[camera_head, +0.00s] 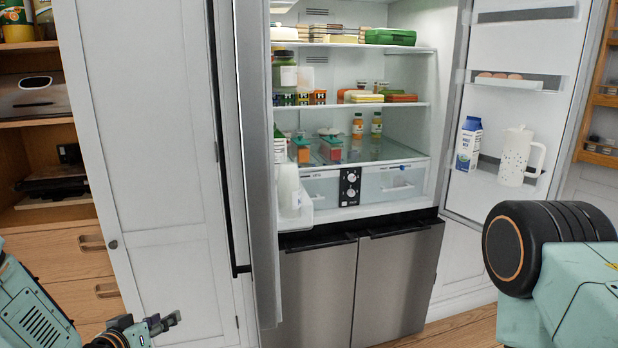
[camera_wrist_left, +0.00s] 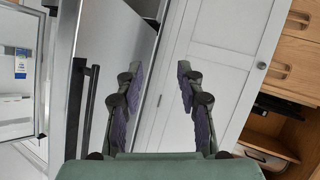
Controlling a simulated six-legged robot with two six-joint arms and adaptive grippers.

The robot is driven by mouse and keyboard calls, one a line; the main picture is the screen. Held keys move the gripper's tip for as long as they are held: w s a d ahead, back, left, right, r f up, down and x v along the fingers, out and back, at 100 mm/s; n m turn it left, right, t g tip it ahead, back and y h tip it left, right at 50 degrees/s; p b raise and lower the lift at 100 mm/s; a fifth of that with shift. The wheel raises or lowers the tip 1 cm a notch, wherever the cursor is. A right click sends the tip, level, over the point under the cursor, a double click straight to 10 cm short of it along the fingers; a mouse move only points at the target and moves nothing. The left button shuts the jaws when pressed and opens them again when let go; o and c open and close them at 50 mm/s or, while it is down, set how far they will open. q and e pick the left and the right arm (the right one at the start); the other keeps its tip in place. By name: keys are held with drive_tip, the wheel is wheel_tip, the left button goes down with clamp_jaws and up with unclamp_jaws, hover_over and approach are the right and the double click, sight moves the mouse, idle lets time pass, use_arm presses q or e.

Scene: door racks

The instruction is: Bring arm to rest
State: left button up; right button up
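My left gripper (camera_head: 168,322) is low at the left in the head view, in front of the white cabinet and left of the open fridge. In the left wrist view its two fingers (camera_wrist_left: 157,84) stand apart with nothing between them, so it is open and empty. Fridge door metal and a white cabinet panel lie beyond the fingers. My right arm fills the lower right of the head view, and its gripper is out of view.
The fridge (camera_head: 350,120) stands open with stocked shelves. Its left door (camera_head: 258,170) juts toward me, near my left gripper. The right door (camera_head: 520,100) holds a blue-white carton (camera_head: 468,145) and a white pitcher (camera_head: 518,157). Wooden drawers (camera_head: 60,245) are at the left.

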use_arm(q)
drive_tip(key=s+d+f+g+y+b, duration=0.1)
drive_tip(key=s+d+f+g+b, duration=0.15)
drive_tip(key=s+f, duration=0.55)
drive_tip(key=s+d+f+g+b, duration=0.1)
drive_tip(key=s+d+f+g, duration=0.25)
drive_tip(key=s+f, duration=0.45)
drive_tip(key=s+f+g+b, duration=0.2)
drive_tip(key=s+f, duration=0.1)
drive_tip(key=s, duration=0.5)
drive_tip(key=s+d+f+g+b, duration=0.1)
drive_tip(key=s+f+g+b, duration=0.1)
drive_tip(key=s, duration=0.6)
drive_tip(key=s+d+f+m+g+y+b, duration=0.1)
drive_tip(key=s+f+g+b, duration=0.1)
drive_tip(key=s+f, duration=0.3)
drive_tip(key=s+b, duration=0.1)
drive_tip(key=s, duration=0.2)
drive_tip(key=shift+d+g, duration=0.25)
drive_tip(key=shift+g, duration=0.15)
drive_tip(key=shift+s+a, duration=0.1)
